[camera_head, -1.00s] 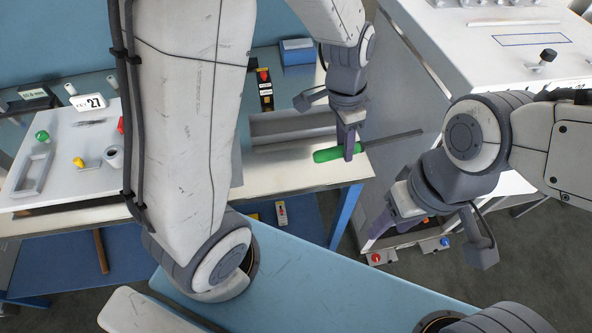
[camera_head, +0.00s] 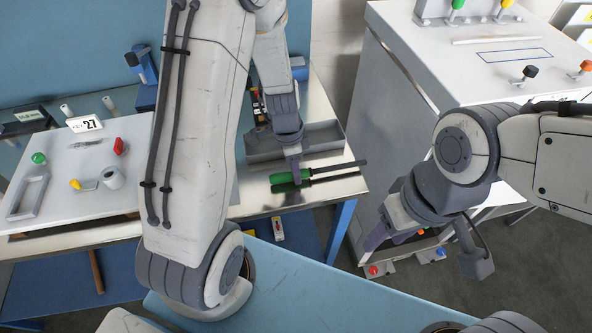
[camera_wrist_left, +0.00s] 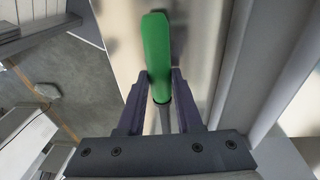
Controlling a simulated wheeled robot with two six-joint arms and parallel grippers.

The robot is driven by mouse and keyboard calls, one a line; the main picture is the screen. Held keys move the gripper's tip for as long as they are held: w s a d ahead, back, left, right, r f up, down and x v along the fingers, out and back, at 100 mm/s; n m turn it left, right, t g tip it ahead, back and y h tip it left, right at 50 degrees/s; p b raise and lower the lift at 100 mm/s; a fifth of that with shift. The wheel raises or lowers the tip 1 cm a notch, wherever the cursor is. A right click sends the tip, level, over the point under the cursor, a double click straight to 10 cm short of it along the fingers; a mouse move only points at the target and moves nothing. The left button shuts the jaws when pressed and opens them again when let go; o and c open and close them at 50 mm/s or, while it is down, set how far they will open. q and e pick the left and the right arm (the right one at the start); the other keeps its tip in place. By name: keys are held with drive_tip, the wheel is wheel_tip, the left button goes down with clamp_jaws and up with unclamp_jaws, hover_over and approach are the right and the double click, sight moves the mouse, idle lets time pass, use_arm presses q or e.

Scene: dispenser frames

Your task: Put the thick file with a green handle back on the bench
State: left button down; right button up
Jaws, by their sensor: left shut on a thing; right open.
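The thick file with a green handle (camera_head: 284,177) lies across the grip of my left gripper (camera_head: 296,177), low over the front right part of the metal-topped bench (camera_head: 262,202). Its dark shaft points right. A dark shadow or reflection shows just below it; I cannot tell whether the file touches the bench. In the left wrist view the left gripper's fingers (camera_wrist_left: 160,98) are shut on the file near the handle's lower end, with the green handle (camera_wrist_left: 157,50) beyond them. My right gripper (camera_head: 415,243) is open and empty, right of the bench.
A grey open tray (camera_head: 335,148) sits on the bench right behind the file. A white panel with number 27 (camera_head: 85,124), knobs and a roll stands at the left. A white cabinet (camera_head: 420,110) is on the right. The front strip of the bench looks clear.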

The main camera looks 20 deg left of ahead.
use_arm(q)
drive_tip(key=shift+f, duration=0.4)
drive_tip(key=shift+f, duration=0.15)
drive_tip(key=c, duration=0.6)
unclamp_jaws()
